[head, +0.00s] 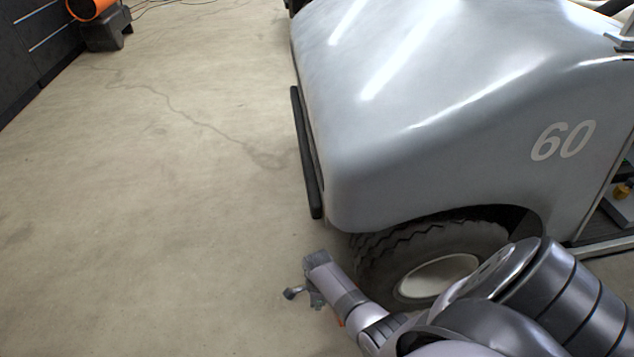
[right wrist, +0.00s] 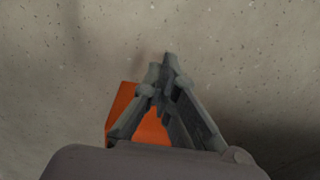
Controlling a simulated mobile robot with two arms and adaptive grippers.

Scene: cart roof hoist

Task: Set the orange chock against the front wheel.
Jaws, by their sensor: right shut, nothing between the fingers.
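The front wheel (head: 372,262) is a black, treaded tyre with a pale rim, under the front fender of the silver cart (head: 420,110). My right gripper (head: 304,296) is low over the floor, just left of the tyre in the head view. In the right wrist view its fingers (right wrist: 165,72) are shut together with nothing between them. The orange chock (right wrist: 125,104) shows behind and left of the fingers, partly covered by them. Only an orange sliver (head: 341,322) shows beside my arm in the head view. Whether the chock touches the tyre is hidden. My left gripper is out of view.
A black bumper bar (head: 306,150) runs along the cart's front. Dark cabinets (head: 35,40) and an orange drum-like thing on a grey stand (head: 106,32) are at the far left. The concrete floor (head: 150,200) left of the cart is clear.

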